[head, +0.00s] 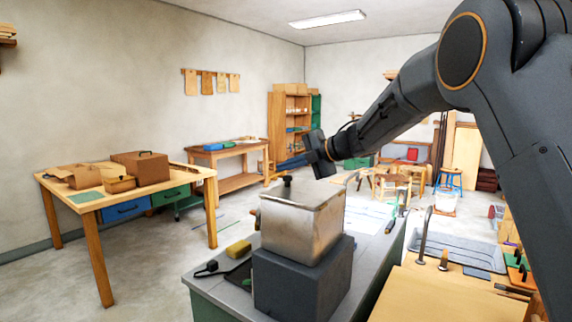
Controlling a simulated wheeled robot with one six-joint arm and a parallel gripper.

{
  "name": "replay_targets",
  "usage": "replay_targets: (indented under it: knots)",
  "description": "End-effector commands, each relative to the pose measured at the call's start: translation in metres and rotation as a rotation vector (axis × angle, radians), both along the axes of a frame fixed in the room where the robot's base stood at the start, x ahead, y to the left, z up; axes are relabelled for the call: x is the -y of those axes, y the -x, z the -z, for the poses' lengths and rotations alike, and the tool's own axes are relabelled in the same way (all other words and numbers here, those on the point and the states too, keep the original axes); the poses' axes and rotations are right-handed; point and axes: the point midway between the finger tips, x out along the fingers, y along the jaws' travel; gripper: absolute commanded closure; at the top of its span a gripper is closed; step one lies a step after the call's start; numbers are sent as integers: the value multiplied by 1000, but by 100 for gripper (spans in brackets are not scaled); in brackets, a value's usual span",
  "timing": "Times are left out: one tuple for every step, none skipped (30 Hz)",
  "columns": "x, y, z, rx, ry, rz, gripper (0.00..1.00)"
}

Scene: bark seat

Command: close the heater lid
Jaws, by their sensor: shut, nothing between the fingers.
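The heater is a metal box (290,229) on a dark grey block (300,284), standing on the grey bench in the head view. Its pale lid (308,191) lies across the top of the box, with a small black knob (287,180) near its left edge. I cannot tell whether the lid sits fully down. My gripper (280,165) is shut and empty. It points left and shows just above the knob; whether it touches the knob is not clear.
A yellow sponge (238,249) and a black item (207,269) lie on the bench left of the heater. A sink (462,247) with a tap is at the right. A wooden table (192,177) with boxes stands at the left. Open floor lies between table and bench.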

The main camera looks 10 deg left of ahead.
Motion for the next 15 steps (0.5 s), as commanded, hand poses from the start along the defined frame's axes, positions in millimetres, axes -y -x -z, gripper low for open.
replay_targets:
  knots:
    - [0,0,-1,0,0,0,100]
    - [0,0,-2,0,0,0,100]
    - [0,0,-3,0,0,0,100]
    - [0,0,-5,0,0,0,100]
    - [0,0,-7,0,0,0,100]
    - [0,1,-10,0,0,0,100]
    - [0,1,-13,0,0,0,100]
    - [0,1,-16,0,0,0,100]
    - [1,1,-21,1,0,1,100]
    - [1,1,-24,1,0,1,100]
    - [1,1,-27,1,0,1,100]
    - [1,1,-31,1,0,1,100]
    - [1,0,-34,1,0,1,100]
    - [1,0,-37,1,0,1,100]
    - [1,0,-41,0,0,1,100]
